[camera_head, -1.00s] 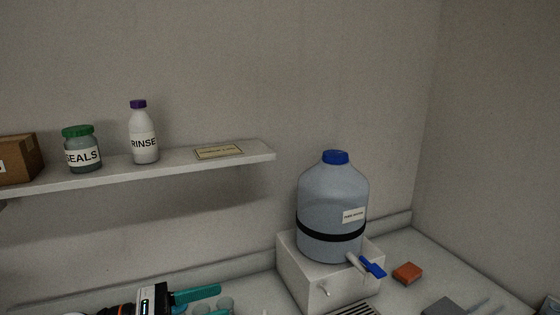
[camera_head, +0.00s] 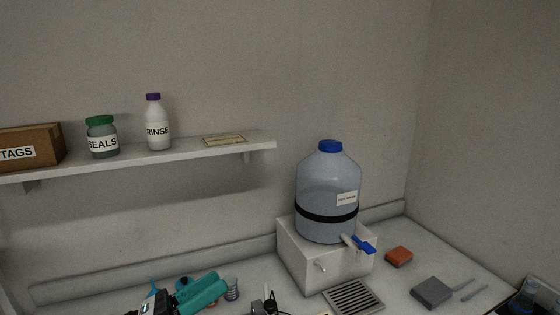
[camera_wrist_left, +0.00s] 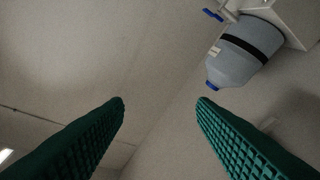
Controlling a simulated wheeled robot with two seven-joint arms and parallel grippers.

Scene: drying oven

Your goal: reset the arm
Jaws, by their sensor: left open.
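My left gripper (camera_head: 205,290) shows at the bottom of the head view, with a teal finger above the counter. In the left wrist view its two green ridged fingers (camera_wrist_left: 160,102) are wide apart with nothing between them. Beyond them, the wrist view shows wall and ceiling, and the blue-capped jug (camera_wrist_left: 245,50) looks upside down at upper right. In the head view the jug (camera_head: 328,185) stands upright on a white block (camera_head: 300,255), clear of the gripper. My right gripper is not in view.
A wall shelf (camera_head: 195,152) holds a TAGS box (camera_head: 30,147), a green-lidded SEALS jar (camera_head: 102,138) and a RINSE bottle (camera_head: 157,125). Small items crowd the gripper.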

